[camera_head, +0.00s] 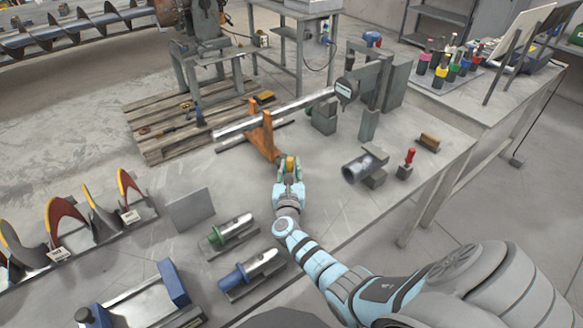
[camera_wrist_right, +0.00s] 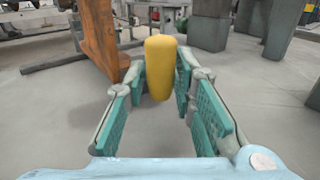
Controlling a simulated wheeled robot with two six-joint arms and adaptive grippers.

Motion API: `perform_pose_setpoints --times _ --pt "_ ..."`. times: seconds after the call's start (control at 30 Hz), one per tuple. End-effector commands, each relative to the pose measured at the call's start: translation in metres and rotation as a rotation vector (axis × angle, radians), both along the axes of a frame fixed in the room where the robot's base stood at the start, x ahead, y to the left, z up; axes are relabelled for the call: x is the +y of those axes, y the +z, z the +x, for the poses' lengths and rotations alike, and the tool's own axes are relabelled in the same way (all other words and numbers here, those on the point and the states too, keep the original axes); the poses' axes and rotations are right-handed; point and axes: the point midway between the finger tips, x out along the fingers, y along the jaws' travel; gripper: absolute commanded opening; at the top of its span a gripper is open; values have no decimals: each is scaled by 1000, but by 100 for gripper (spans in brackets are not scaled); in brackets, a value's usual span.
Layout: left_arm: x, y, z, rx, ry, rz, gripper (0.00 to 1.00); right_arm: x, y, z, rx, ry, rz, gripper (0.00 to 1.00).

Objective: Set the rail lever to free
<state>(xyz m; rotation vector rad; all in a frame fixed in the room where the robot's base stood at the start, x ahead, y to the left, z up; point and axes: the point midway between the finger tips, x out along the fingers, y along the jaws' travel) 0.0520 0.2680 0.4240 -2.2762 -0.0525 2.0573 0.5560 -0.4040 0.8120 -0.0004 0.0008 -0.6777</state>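A short yellow knob (camera_head: 290,163), which may be the rail lever's handle, stands near the foot of the orange bracket (camera_head: 262,137) beside the long steel rail (camera_head: 285,113). The knob also shows upright in the right wrist view (camera_wrist_right: 160,68). My right gripper (camera_head: 289,170) has its teal fingers (camera_wrist_right: 160,75) on either side of the knob. The fingertips are very close to it; I cannot tell whether they touch or grip it. What the knob is fixed to is hidden. My left gripper is not in view.
A dark cylinder in a block (camera_head: 361,168), a red-handled tool (camera_head: 407,163) and a brush (camera_head: 429,142) lie to the right. Green (camera_head: 231,233) and blue-ended (camera_head: 251,272) cylinders and a grey plate (camera_head: 189,209) are nearer. A grey post (camera_head: 369,124) stands behind.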

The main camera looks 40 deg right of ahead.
Motion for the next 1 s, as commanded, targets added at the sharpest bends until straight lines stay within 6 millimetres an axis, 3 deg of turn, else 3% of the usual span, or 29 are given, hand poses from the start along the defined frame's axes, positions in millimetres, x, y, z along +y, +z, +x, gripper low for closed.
perform_pose_setpoints --times 0.4,0.53,0.8,1.0 --pt "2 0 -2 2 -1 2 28 -2 6 -1 -3 -3 1 38" --pt "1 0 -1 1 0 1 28 -1 28 -1 -6 -1 1 38" --pt "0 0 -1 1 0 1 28 -1 91 0 -6 -2 1 38" --pt "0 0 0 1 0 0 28 0 101 0 -1 0 0 38"
